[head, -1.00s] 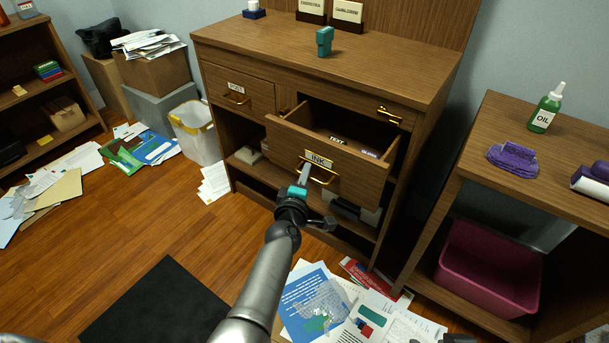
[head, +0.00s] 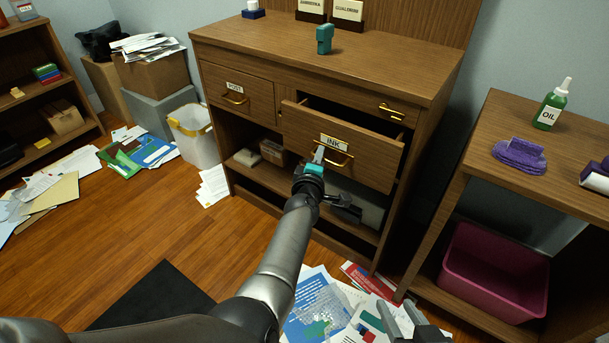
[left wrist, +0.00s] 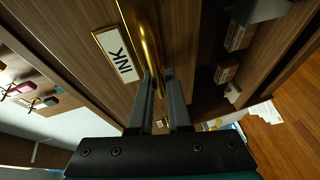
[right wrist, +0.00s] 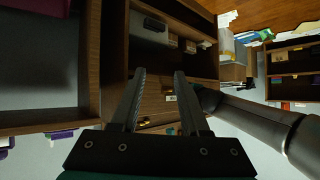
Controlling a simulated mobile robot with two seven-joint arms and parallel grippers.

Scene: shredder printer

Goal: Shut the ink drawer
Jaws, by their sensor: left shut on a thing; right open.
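The ink drawer (head: 365,158) is a wooden drawer with an INK label and a brass handle (head: 338,158). It stands a little way out of the cabinet, with a dark gap along its top. My left gripper (head: 318,156) is at its front, shut on the handle. In the left wrist view the brass handle (left wrist: 144,40) runs up from between the fingers, beside the INK label (left wrist: 118,54). My right gripper (head: 402,318) is low at the bottom of the head view, open and empty. The right wrist view also shows its spread fingers (right wrist: 157,100).
The POST drawer (head: 238,95) is shut. A teal stamp (head: 324,39) stands on the cabinet top. At right a side table (head: 477,150) holds an oil bottle (head: 551,105) and purple cloth, with a pink bin (head: 492,275) below. Papers (head: 320,305) litter the floor.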

